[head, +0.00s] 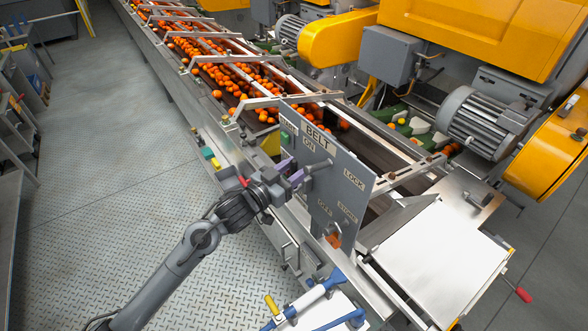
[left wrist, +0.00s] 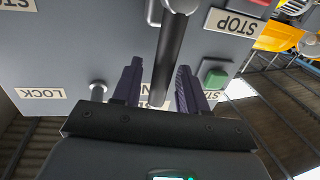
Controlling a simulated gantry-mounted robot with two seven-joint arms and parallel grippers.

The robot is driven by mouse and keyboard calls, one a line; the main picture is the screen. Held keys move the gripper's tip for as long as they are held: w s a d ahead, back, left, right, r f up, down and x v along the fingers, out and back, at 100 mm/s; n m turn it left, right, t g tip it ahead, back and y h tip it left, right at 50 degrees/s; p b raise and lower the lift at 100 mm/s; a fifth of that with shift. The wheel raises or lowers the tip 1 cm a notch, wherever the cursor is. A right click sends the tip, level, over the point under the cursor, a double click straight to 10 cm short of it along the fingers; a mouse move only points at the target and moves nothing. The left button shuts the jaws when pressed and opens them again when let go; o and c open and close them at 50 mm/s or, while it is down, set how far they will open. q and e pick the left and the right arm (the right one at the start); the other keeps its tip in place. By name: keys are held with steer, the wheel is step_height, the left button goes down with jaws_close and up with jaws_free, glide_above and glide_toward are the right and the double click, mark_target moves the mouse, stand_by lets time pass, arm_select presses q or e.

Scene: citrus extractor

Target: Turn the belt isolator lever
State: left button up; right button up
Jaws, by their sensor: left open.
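The grey control panel (head: 345,205) marked BELT stands upright beside the conveyor, with ON, OFF and LOCK labels. The belt isolator lever (head: 318,168) is a grey rod on its face. In the left wrist view the lever (left wrist: 172,55) runs from its pivot at the top down between my fingers, towards a partly hidden label ending in N. My left gripper (head: 291,172) is at the panel, its purple fingers open on either side of the lever; in the left wrist view (left wrist: 158,88) gaps show beside the rod. My right gripper is out of view.
A green button (left wrist: 215,78) sits close to one finger, and a small metal peg (left wrist: 98,90) is near the other. The conveyor with oranges (head: 225,75) runs behind. The plate floor (head: 110,150) is clear.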

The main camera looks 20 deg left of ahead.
arm_select(q)
jaws_close()
steer(key=shift+d, duration=0.1)
